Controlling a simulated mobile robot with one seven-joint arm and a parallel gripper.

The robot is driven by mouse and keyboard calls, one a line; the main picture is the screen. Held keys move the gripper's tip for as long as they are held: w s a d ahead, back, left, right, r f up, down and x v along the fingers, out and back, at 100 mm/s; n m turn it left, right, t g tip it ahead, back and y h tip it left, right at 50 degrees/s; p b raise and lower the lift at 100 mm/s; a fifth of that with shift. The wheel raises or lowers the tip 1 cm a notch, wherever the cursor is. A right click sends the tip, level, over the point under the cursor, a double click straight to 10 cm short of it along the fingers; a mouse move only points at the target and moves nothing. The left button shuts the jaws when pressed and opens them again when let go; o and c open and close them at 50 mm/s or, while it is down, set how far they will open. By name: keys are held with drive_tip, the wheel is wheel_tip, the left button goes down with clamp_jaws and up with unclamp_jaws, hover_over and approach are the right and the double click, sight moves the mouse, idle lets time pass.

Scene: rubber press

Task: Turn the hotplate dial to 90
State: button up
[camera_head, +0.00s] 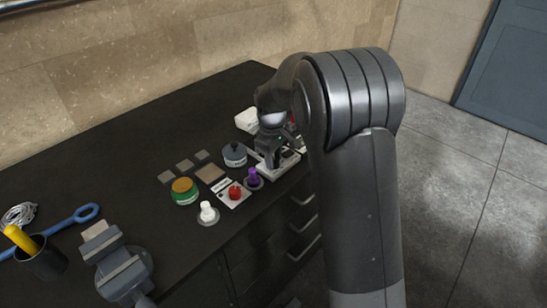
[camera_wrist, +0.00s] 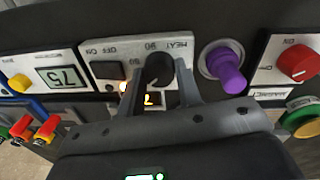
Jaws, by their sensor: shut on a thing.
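The hotplate's white panel (camera_wrist: 105,53) fills the middle of the wrist view, its lettering upside down: HEAT, 90, 50, OFF and ON. Its round black dial (camera_wrist: 157,69) sits between the fingers of my gripper (camera_wrist: 160,80), one finger on each side, shut on it. Where the dial points I cannot tell. In the head view my gripper (camera_head: 274,143) is down at the white hotplate (camera_head: 289,162), partly hidden by my arm.
A purple knob (camera_wrist: 225,66) stands close right of my gripper, with a red dial (camera_wrist: 297,62) beyond. A display reading 75 (camera_wrist: 62,77) is at left. The black bench (camera_head: 130,133) also holds a vise (camera_head: 118,265) and a pen cup (camera_head: 43,262).

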drive_tip(key=shift+m, duration=0.3)
drive_tip(key=m, duration=0.5)
drive_tip(key=shift+m, duration=0.3)
drive_tip(key=m, duration=0.5)
drive_tip(key=shift+w, duration=0.1)
drive_tip(key=m, duration=0.5)
drive_tip(key=shift+m+g, duration=0.3)
drive_tip(key=shift+m, duration=0.1)
drive_tip(key=m, duration=0.5)
drive_tip(key=shift+m, duration=0.3)
drive_tip(key=o, duration=1)
drive_tip(key=shift+d, duration=0.1)
drive_tip(key=shift+c, duration=0.2)
